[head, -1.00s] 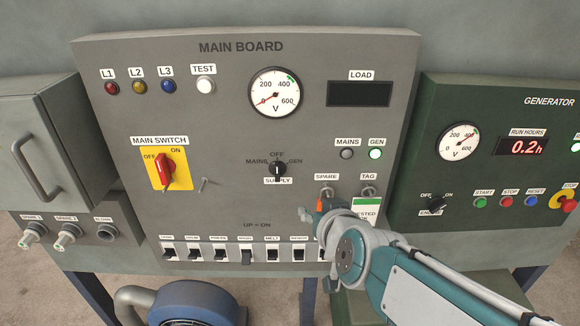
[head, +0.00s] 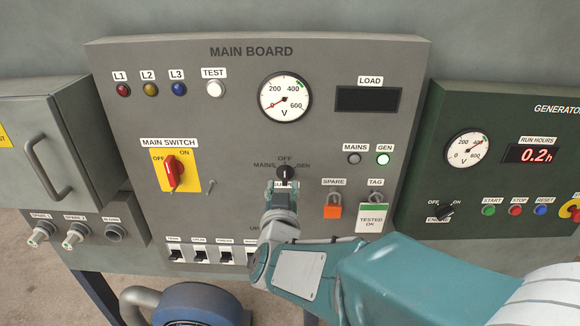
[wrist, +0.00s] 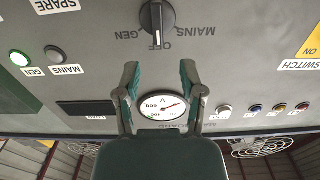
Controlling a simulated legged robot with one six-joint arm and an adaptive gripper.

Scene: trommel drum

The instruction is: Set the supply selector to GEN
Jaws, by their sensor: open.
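The black supply selector knob (head: 287,174) is on the main board, with MAINS at its left, OFF above and GEN at its right. Its white mark points to OFF. My gripper (head: 284,188) is just below the knob and hides most of the SUPPLY label. In the wrist view, where the board appears upside down, the knob (wrist: 157,18) is at the top edge. My gripper (wrist: 159,68) is open there, fingers apart with nothing between them, and the knob lies beyond the tips. No contact shows.
The GEN lamp (head: 383,159) glows green; the MAINS lamp (head: 354,159) is dark. The red main switch (head: 173,171) is at the left. An orange SPARE padlock (head: 333,211) and a tag (head: 373,218) hang at the right. My arm hides some lower breakers.

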